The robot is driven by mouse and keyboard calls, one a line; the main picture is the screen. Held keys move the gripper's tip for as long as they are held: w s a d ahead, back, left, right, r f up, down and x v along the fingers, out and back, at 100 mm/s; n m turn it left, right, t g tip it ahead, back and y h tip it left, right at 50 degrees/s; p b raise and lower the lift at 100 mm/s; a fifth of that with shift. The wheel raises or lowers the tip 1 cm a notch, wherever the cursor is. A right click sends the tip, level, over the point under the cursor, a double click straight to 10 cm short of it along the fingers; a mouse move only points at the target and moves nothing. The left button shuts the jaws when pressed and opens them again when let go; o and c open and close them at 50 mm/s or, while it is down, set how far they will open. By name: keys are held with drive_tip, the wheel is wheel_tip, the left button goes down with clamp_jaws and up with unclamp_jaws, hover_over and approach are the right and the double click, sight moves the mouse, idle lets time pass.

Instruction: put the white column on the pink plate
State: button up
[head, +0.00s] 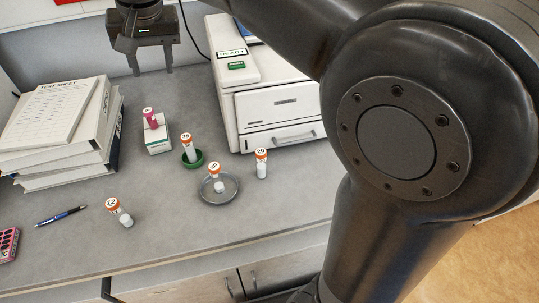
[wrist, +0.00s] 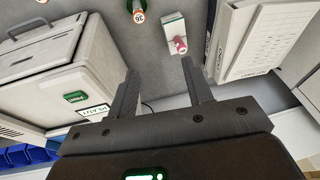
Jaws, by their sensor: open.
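I cannot pick out one sure white column. White upright containers with orange number caps stand on the bench: one at front left (head: 124,219), one in a green dish (head: 191,160), one in a grey round dish (head: 219,187) and one at right (head: 261,169). A pink item with dark round spots (head: 8,243), perhaps the pink plate, is cut off by the left edge. My gripper (head: 153,66) is open and empty above the back of the bench, away from these containers. In the wrist view its fingers (wrist: 158,76) are apart with nothing between them.
A stack of binders (head: 50,155) is at back left, a white machine (head: 270,108) at back right. A blue pen (head: 61,215) lies near the left. Bench around the front-left container is clear.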

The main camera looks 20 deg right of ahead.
drive_tip(key=s+d+f+t, duration=0.1)
drive_tip(key=s+d+f, duration=0.1)
drive_tip(key=s+d, duration=0.35)
drive_tip(key=s+d+f, duration=0.1)
drive_tip(key=s+d, duration=0.2)
drive_tip(key=d, duration=0.5)
drive_tip(key=s+d+f+t+h, duration=0.1)
drive_tip(key=s+d+f, duration=0.8)
drive_tip(key=s+f, duration=0.1)
drive_tip(key=shift+s+m+t+h, duration=0.3)
drive_tip(key=shift+s+m, duration=0.1)
drive_tip(key=shift+s, duration=0.25)
drive_tip(key=shift+d+r, duration=0.1)
